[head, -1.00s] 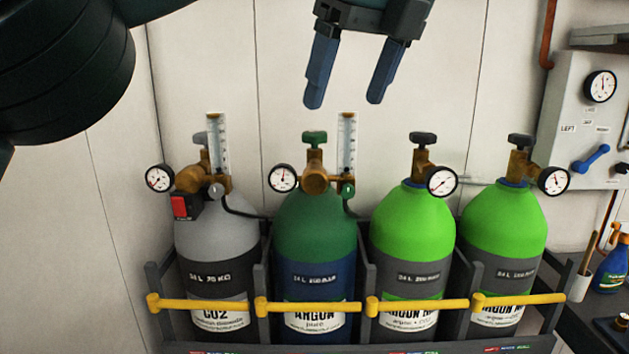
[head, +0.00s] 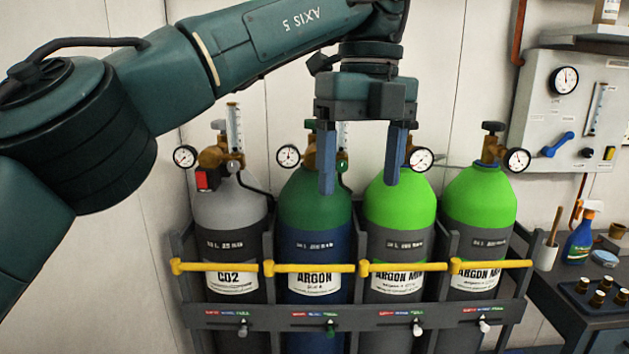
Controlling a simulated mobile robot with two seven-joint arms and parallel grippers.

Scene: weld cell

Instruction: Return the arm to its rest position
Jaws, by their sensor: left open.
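My left arm comes in from the left. Its gripper (head: 359,185) points down with its two blue fingers apart and nothing between them. In the picture it overlaps the upper parts of the dark green argon cylinder (head: 308,207) and the left bright green argon mix cylinder (head: 398,212), and hides parts of their valves. I cannot tell whether it touches them. My right gripper is not in view.
A grey CO2 cylinder (head: 229,210) and another bright green cylinder (head: 480,200) stand in the same rack (head: 345,318), behind yellow bars (head: 315,267). A gauge panel (head: 540,110) is on the wall at right. A bench (head: 560,302) with a spray bottle (head: 580,238) stands below it.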

